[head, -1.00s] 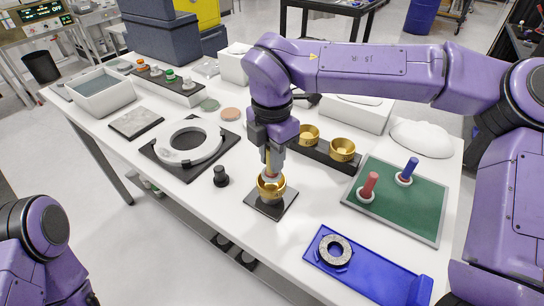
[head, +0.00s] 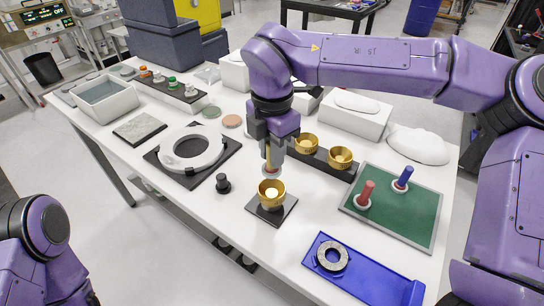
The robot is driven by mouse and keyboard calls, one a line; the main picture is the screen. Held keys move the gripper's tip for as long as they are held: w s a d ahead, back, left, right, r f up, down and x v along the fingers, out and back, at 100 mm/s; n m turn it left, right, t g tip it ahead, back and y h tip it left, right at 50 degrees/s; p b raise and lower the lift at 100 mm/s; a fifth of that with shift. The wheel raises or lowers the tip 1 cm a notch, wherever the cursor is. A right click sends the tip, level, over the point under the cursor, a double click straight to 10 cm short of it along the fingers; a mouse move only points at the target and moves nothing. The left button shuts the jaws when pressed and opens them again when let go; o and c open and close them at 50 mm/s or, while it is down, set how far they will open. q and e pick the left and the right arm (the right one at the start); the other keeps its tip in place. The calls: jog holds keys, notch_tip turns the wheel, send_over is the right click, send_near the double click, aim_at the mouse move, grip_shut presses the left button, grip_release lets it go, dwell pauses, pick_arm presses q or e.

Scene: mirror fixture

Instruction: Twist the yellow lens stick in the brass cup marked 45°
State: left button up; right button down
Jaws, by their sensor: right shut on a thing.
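My right gripper (head: 274,151) is shut on the yellow lens stick (head: 268,157), which hangs roughly upright with a pale round disc at its lower end. The gripper and stick are above and slightly behind a brass cup (head: 263,201), apart from it. This cup stands on a small black plate (head: 285,211) and has something pale inside. Two more brass cups, one (head: 306,145) nearer the gripper and one (head: 341,159) farther right, sit in a black rack. Cup markings are too small to read. My left gripper is out of view; only part of that arm shows.
A green tray (head: 420,216) at right holds a red stick (head: 365,194) and a blue stick (head: 403,179). A blue fixture (head: 375,284) lies in front. A white ring (head: 172,158) and a black knob (head: 222,183) are left of the cup.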

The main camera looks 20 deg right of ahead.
aim_at(273, 173)
jog(key=shift+f+b, duration=2.3)
jog(key=shift+f, duration=0.35)
jog(key=shift+f+b, duration=0.75)
jog(key=shift+f, duration=0.05)
jog(key=shift+r+n+p, duration=0.2)
jog(key=shift+n+p, duration=0.2)
jog(key=shift+p, duration=0.15)
jog(key=n+p, duration=0.2)
jog(key=n, duration=0.1)
jog(key=shift+f+n+p, duration=0.2)
jog(key=shift+n+p, duration=0.15)
jog(key=shift+n, duration=0.05)
